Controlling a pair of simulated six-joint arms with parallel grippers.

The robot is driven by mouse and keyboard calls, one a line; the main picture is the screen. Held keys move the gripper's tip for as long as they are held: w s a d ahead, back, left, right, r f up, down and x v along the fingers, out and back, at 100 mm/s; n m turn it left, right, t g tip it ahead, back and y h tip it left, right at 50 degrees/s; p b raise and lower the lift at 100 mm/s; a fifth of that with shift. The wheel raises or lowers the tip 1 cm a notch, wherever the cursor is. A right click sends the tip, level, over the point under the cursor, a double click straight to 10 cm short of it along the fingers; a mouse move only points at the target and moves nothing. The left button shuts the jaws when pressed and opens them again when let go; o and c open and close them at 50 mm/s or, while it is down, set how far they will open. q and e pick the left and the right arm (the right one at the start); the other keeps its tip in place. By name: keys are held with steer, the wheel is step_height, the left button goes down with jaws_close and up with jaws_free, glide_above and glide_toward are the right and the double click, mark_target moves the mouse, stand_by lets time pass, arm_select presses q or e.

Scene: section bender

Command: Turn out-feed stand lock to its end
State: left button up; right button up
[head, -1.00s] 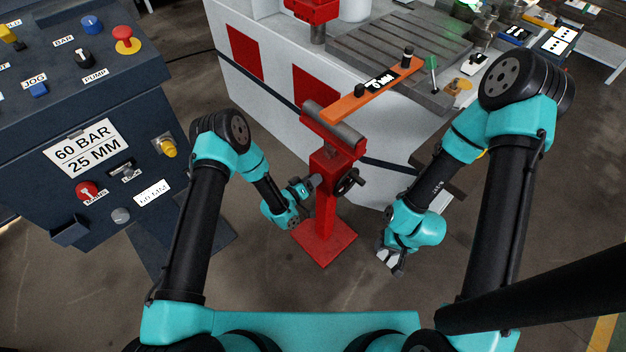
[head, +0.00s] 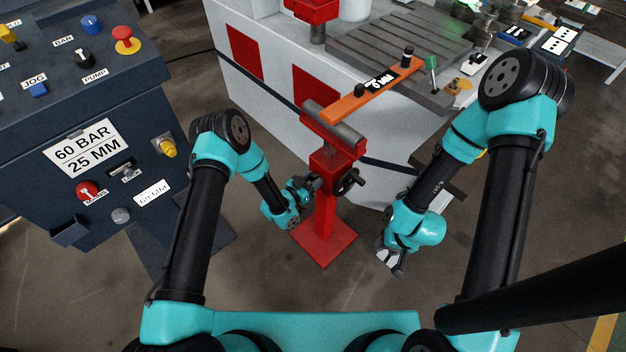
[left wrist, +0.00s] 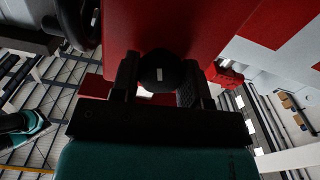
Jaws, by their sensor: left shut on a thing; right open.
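The red out-feed stand (head: 324,212) stands upright on a square red base, with a grey roller on top. Its dark round lock knob (left wrist: 161,73), with a small pale mark, is on the side facing my left gripper. My left gripper (head: 312,183) is at the stand's left side. In the left wrist view its two fingers (left wrist: 160,82) are on either side of the knob, shut on it. A black handwheel (head: 348,182) is on the stand's right side. My right gripper (head: 391,262) is open and empty, low to the right of the stand.
An orange bar (head: 375,90) extends from near the roller over the grey slotted machine table (head: 390,50). A dark control console (head: 100,130) with buttons stands at the left. The floor in front of the stand is clear.

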stand_by(0.4)
arm_select(q)
steer(key=o, duration=0.9)
steer(key=v, duration=1.7)
steer(key=shift+s+a, duration=0.15)
